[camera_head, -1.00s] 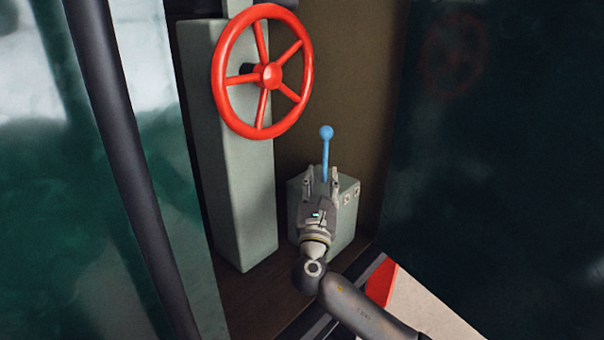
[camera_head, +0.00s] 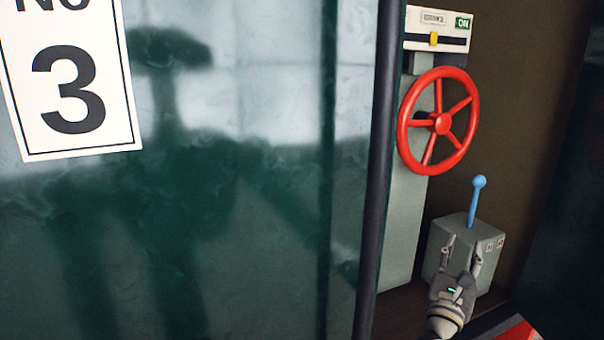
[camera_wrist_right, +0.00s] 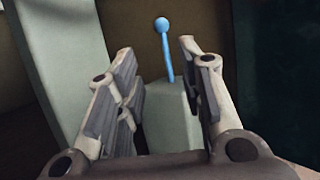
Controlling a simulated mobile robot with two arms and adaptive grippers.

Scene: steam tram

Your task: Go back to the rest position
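My right gripper (camera_head: 463,259) is in the lower right of the head view, in front of a grey-green box (camera_head: 462,236). A blue lever (camera_head: 475,203) with a ball top stands up from the box. In the right wrist view my right gripper (camera_wrist_right: 165,95) has its fingers spread apart with nothing between them. The blue lever (camera_wrist_right: 167,50) shows beyond the fingertips, apart from them, with the box (camera_wrist_right: 170,110) below it. My left gripper is not in the head view.
A red handwheel (camera_head: 441,123) is on a grey-green column (camera_head: 401,225) left of the box. Above it is a panel (camera_head: 437,28) with a yellow slider and a green ON label. A dark vertical pole (camera_head: 378,150) and a green wall (camera_head: 230,230) with a number 3 sign (camera_head: 70,85) fill the left.

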